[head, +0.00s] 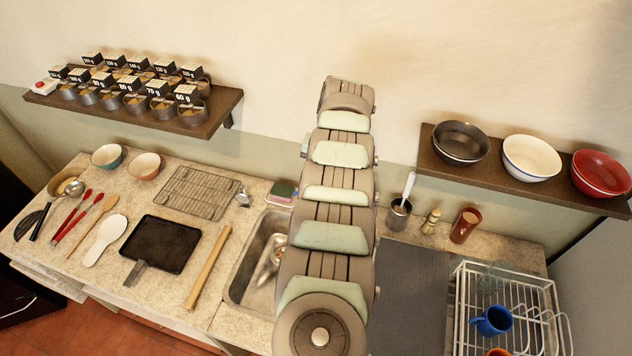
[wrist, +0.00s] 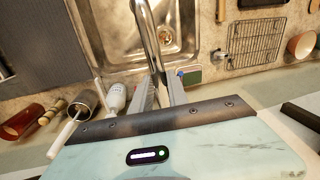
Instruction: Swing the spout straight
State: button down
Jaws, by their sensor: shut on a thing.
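The faucet spout (wrist: 150,40) is a curved, shiny metal pipe in the wrist view. It reaches up the picture over the steel sink (wrist: 184,40), toward the basin's left side. My gripper (wrist: 160,82) is shut on the spout, with one grey finger on each side of the pipe. The fingertips and the faucet's base are partly hidden. In the head view my arm covers the gripper and spout, and only the left part of the sink (head: 245,285) shows.
A white bottle (wrist: 115,97) stands close beside the fingers, with a green sponge (wrist: 192,76) on the other side. A utensil cup (head: 398,216) and a white dish rack (head: 505,310) stand right of my arm. Shelves with bowls (head: 531,157) and measuring cups (head: 135,103) hang above.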

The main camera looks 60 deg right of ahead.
jog(key=shift+w+a+m, duration=0.15)
jog(key=shift+w+m, duration=0.35)
jog(key=shift+w, duration=0.05)
jog(key=c, duration=1.3)
grip_release()
jog(key=shift+r+b, duration=0.1)
jog(key=shift+b, duration=0.2)
notch_tip(320, 180, up, 10)
jog(key=s+b, duration=0.2)
jog(key=shift+d+r, duration=0.2)
jog(key=shift+d, duration=0.05)
